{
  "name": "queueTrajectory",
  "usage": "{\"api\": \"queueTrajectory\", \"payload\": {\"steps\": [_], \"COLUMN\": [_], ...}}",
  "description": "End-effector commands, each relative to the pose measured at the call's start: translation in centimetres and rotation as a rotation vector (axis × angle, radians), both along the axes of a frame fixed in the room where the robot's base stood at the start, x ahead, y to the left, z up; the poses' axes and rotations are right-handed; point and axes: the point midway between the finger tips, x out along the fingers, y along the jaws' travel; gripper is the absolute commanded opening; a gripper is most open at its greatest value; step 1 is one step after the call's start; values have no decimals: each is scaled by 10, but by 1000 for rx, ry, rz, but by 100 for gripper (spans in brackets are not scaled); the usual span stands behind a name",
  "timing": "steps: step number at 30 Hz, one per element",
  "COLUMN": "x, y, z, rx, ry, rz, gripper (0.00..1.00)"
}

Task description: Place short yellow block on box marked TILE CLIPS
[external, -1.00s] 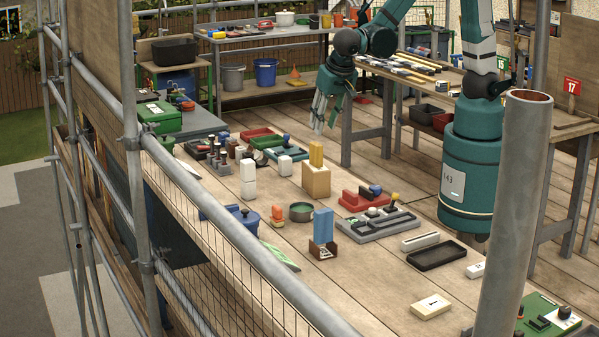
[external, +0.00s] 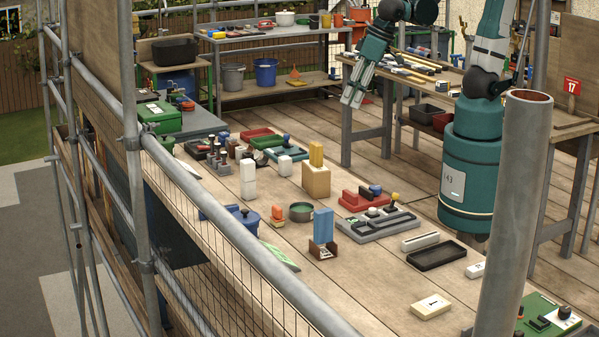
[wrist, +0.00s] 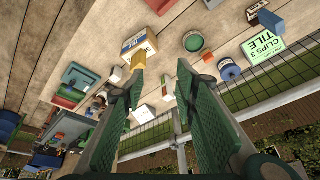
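A yellow block (external: 316,154) stands upright on a tan box (external: 316,182) in the middle of the deck. The yellow block (wrist: 138,60) and tan box (wrist: 135,38) also show in the wrist view, left of centre; I cannot tell whether it is one piece or two. The green and white box marked TILE CLIPS (wrist: 265,47) is at the right of the wrist view. Its pale green top (external: 283,257) shows near the rail in the external view. My gripper (external: 352,98) is high above the deck, apart from both. In the wrist view its fingers (wrist: 158,75) are spread and empty.
A blue block (external: 323,226) stands in a brown holder beside the TILE CLIPS box. A green-topped round tin (external: 301,212), a blue pot (external: 246,218) and white blocks (external: 248,178) stand nearby. A scaffold rail (external: 240,240) runs along the edge. The front deck has free room.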

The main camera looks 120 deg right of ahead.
Motion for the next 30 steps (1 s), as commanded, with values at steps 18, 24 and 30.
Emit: {"api": "queueTrajectory", "payload": {"steps": [18, 24, 30], "x": [-52, -68, -79], "y": [48, 61, 70], "z": [40, 49, 55], "rx": [-70, -110, -147], "ry": [-118, -164, -199], "rz": [470, 607, 704], "gripper": [29, 29, 29]}}
